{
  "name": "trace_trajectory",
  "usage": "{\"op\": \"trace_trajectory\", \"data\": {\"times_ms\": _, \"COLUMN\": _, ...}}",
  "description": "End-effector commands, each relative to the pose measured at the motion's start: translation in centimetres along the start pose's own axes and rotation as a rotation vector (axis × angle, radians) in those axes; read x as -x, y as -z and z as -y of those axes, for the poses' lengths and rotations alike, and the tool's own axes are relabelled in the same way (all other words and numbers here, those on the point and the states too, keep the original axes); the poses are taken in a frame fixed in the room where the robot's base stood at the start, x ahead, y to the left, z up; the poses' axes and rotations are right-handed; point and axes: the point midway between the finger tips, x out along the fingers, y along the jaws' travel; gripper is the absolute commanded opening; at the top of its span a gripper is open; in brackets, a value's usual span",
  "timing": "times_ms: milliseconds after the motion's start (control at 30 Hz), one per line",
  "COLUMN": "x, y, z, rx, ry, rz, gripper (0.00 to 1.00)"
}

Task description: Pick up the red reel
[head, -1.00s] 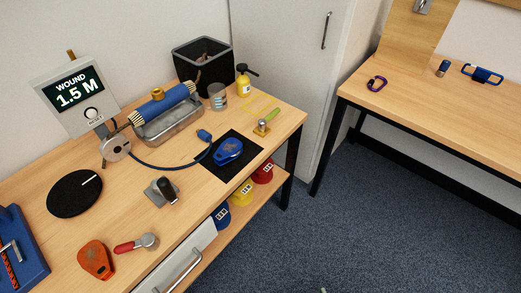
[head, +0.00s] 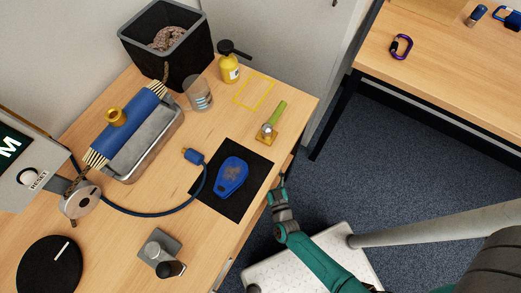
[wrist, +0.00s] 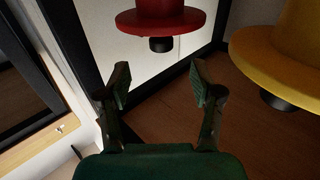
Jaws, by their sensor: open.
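The red reel (wrist: 160,20) is at the top middle of the wrist view, its upper part cut off by the frame. It shows a wide flange with a dark stub beneath it. My gripper (wrist: 160,82) is open and empty, its two fingers apart, with the reel beyond the fingertips and not between them. In the head view my gripper (head: 279,197) is beside the front edge of the workbench near its right end. The red reel is not visible in the head view now.
A yellow reel (wrist: 285,50) is close on the right in the wrist view. A dark frame post (wrist: 68,35) stands left of the fingers. A blue tagged item (head: 232,176) lies on a black mat (head: 257,180) on the bench above. Blue carpet lies right of the bench.

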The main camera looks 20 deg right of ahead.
Motion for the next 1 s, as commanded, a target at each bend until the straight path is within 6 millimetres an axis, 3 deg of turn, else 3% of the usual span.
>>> {"op": "trace_trajectory", "data": {"times_ms": 200, "x": -3.3, "y": 0.1, "z": -0.1, "rx": -0.002, "ry": -0.003, "rz": -0.001, "gripper": 0.65}}
{"op": "trace_trajectory", "data": {"times_ms": 567, "x": -5.6, "y": 0.2, "z": 0.0, "rx": -0.001, "ry": -0.001, "rz": 0.0, "gripper": 0.65}}
{"op": "trace_trajectory", "data": {"times_ms": 800, "x": -8.9, "y": 0.3, "z": 0.2, "rx": -0.001, "ry": -0.001, "rz": 0.0, "gripper": 0.65}}
{"op": "trace_trajectory", "data": {"times_ms": 1000, "x": -9.6, "y": 0.2, "z": 0.2, "rx": -0.001, "ry": 0.0, "rz": 0.001, "gripper": 0.65}}
